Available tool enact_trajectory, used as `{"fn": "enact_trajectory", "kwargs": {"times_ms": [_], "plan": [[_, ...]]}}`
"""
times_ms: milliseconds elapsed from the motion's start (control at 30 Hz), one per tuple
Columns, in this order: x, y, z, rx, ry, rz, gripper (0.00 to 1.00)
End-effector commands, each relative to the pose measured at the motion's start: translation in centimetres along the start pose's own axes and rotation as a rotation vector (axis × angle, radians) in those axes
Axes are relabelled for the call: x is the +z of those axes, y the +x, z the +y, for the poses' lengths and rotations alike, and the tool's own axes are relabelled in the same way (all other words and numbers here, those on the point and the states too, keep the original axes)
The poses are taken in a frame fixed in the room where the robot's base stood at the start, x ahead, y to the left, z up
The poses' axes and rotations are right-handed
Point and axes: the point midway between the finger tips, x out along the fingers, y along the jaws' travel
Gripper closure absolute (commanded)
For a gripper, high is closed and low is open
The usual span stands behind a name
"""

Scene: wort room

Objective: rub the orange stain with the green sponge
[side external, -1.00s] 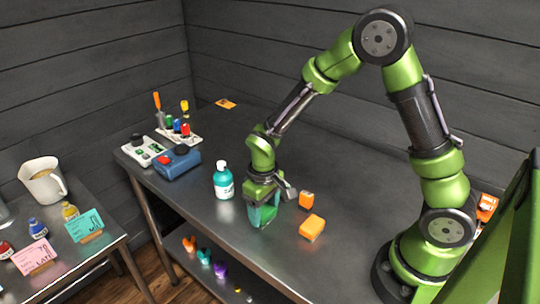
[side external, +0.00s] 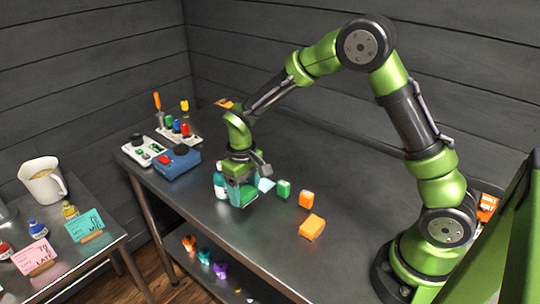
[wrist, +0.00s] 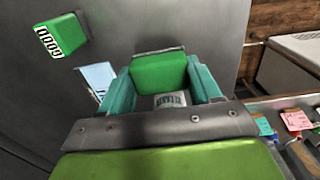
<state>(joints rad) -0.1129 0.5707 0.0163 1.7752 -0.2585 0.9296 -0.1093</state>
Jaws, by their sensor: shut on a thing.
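My gripper (side external: 243,201) is low over the metal table, just right of the teal bottle. Its teal fingers are closed around a green block that looks like the green sponge, which shows between them in the wrist view (wrist: 160,72). A grey-white patch with lettering sits just below it there; I cannot tell what it belongs to. I cannot make out an orange stain; the spot under my gripper is hidden.
The teal bottle (side external: 220,184) is partly hidden by my gripper. A blue box (side external: 174,163) stands back left.

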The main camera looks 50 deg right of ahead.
Motion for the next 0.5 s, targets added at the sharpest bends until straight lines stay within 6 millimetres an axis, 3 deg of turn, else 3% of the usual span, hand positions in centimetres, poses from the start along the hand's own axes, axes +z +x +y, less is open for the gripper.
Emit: {"fn": "enact_trajectory", "kwargs": {"times_ms": [500], "plan": [[-0.1,-4.7,0.0,-0.001,0.000,0.004,0.75]]}}
